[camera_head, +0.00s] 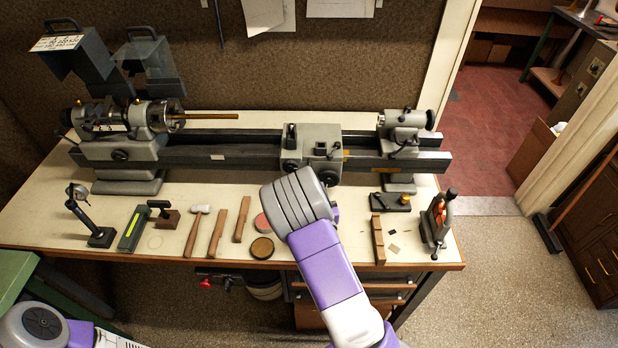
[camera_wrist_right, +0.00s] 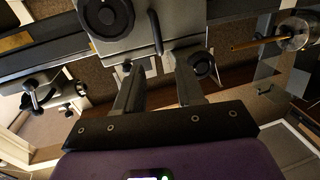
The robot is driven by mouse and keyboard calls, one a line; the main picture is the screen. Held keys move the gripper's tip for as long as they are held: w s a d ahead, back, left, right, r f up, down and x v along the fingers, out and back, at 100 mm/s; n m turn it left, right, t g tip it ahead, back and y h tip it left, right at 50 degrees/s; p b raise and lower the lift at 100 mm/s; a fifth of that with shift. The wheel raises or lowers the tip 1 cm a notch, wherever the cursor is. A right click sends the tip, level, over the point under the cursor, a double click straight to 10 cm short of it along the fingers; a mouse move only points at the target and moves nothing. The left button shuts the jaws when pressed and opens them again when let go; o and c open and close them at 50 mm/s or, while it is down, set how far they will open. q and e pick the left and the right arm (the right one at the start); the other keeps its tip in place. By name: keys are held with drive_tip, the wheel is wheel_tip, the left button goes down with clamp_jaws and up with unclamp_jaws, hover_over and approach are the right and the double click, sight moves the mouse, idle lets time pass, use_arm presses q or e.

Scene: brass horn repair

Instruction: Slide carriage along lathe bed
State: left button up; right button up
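The lathe carriage (camera_head: 318,137) is a grey block with knobs on its front, on the dark lathe bed (camera_head: 250,152), right of the bed's middle. In the right wrist view the carriage (camera_wrist_right: 128,46) fills the top, with a large black handwheel (camera_wrist_right: 108,14), a thin lever (camera_wrist_right: 156,33) and a smaller black knob (camera_wrist_right: 202,65). My right gripper (camera_wrist_right: 158,82) is open, its two dark fingers apart below the carriage front. I see nothing held between them, and contact is unclear. My right wrist hides this gripper in the head view. My left gripper is out of view; only part of that arm shows.
The headstock (camera_head: 125,120) with a brass rod (camera_head: 208,116) stands left, and the tailstock (camera_head: 402,130) right. A mallet (camera_head: 195,228), wooden tools, round tins (camera_head: 262,248) and a small vise-like tool (camera_head: 438,222) lie along the bench front. The bed between headstock and carriage looks clear.

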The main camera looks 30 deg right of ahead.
sight(311, 153)
drive_tip(key=x, duration=0.7)
clamp_jaws()
idle(0.3)
